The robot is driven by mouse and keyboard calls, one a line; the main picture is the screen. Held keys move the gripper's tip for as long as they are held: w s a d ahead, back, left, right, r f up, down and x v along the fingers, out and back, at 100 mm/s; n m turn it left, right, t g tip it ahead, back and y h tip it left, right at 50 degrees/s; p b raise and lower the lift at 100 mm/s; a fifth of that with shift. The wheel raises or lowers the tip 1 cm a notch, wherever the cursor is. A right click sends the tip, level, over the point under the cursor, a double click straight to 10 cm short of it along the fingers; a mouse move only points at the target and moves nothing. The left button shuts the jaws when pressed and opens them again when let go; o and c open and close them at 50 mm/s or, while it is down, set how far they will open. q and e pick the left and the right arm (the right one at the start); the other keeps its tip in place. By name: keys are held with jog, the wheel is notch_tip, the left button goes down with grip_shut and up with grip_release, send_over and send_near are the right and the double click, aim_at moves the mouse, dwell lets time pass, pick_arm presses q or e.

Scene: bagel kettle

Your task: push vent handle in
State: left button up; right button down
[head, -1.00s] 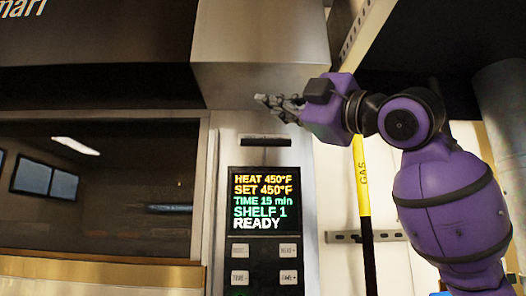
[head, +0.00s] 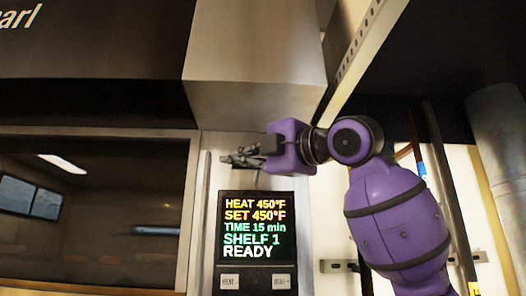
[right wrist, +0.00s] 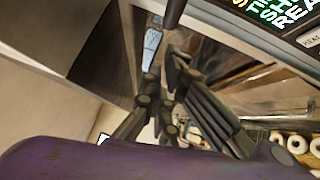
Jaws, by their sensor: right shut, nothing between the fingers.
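The vent handle is the dark bar above the oven's display (head: 257,240). In the head view now my right gripper (head: 228,159) covers the spot where it sits, so I cannot make it out there. In the right wrist view a dark rounded bar (right wrist: 174,12) enters from the top edge, just beyond the fingertips; it looks like the handle. My right gripper (right wrist: 165,85) is shut and empty, its fingers pointing left across the panel. I cannot tell whether they touch the handle. My left gripper is not in view.
The oven's glass door (head: 90,215) is left of the panel. A metal hood box (head: 255,85) overhangs just above my right gripper. Buttons (head: 230,282) sit below the display. Pipes and a wall rail (head: 335,266) are to the right. Bagels (right wrist: 297,144) show in the right wrist view.

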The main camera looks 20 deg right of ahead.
jog(key=w, duration=0.2)
jog(key=w+d+r, duration=0.1)
jog(key=shift+w+d, duration=0.1)
jog(key=shift+w, duration=0.05)
